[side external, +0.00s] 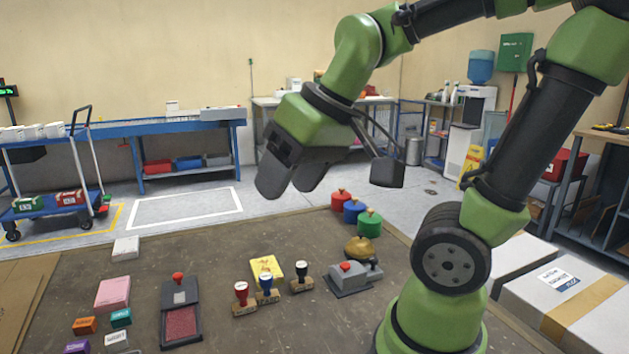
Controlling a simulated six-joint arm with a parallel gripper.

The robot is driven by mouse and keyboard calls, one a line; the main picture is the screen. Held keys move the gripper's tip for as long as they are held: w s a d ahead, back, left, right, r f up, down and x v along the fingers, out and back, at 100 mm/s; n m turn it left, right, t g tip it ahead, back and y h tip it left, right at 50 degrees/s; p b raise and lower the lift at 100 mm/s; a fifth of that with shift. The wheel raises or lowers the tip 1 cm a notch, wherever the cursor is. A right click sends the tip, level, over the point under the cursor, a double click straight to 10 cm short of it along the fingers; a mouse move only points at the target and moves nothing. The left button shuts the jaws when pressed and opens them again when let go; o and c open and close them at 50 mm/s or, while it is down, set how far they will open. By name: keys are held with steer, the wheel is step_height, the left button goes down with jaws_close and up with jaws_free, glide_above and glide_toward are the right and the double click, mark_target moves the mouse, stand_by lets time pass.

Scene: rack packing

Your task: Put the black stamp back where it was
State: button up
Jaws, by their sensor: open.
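The black stamp (301,274) stands upright on its wooden base on the brown table, right of the blue stamp (266,285) and the red stamp (241,294). The red and blue stamps stand close together, with a small gap between the blue one and the black one. My gripper (290,188) is open and empty, fingers pointing down, high above the table over the stamps. Nothing touches its fingers.
A yellow pad (265,266) lies behind the blue stamp. A grey device with a red button (346,268) and a brass bell (359,249) are at right. Three coloured weights (355,211) stand behind. An open ink pad (181,324) and small boxes (113,293) are left.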

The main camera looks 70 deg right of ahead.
steer(key=shift+m+t+y, duration=0.4)
steer(key=shift+t+y, duration=0.2)
steer(key=shift+t, duration=0.1)
steer(key=s+a, duration=0.1)
steer(key=s, duration=0.1)
steer(key=s+a+r, duration=0.1)
steer(key=s+a, duration=0.1)
steer(key=shift+s, duration=0.15)
stand_by(1.1)
